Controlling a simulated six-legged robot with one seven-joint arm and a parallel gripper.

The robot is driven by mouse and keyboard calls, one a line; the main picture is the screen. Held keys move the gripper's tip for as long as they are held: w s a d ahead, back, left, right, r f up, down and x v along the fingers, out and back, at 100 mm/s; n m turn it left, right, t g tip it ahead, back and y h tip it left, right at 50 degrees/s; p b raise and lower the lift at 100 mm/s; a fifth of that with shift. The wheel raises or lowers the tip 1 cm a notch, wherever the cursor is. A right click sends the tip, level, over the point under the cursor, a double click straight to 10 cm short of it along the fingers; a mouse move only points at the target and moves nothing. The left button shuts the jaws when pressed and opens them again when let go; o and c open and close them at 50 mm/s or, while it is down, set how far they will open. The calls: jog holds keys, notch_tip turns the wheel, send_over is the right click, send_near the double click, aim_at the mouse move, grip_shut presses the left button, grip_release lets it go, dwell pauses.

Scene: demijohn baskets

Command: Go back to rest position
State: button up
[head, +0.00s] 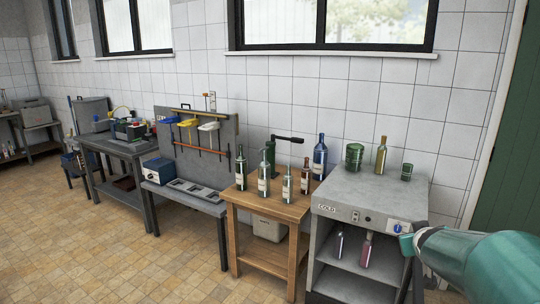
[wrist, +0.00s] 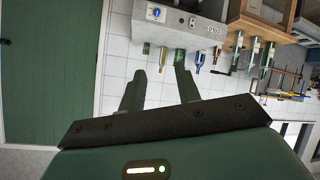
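My arm comes in from the right in the head view, with my gripper (head: 408,250) in front of the grey unit marked COLD (head: 372,190), near its right front edge. I cannot tell from that view whether it touches the unit. In the wrist view my gripper (wrist: 160,75) shows two dark green fingers spread apart. Nothing is between them; only tiled wall shows behind. The wrist view appears upside down, with the grey unit (wrist: 187,25) at the top.
Several bottles stand on the wooden table (head: 262,205). A green jar (head: 354,156) and a yellowish bottle (head: 381,155) stand on the grey unit, with more bottles on its shelf. A green door (head: 515,130) is at right. The tiled floor at left (head: 100,255) is clear.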

jog(key=s+a+g+y, duration=0.5)
jog(key=s+a, duration=2)
jog(key=a, duration=0.2)
jog(key=shift+f+n, duration=0.25)
jog(key=shift+n, duration=0.15)
jog(key=shift+d, duration=0.1)
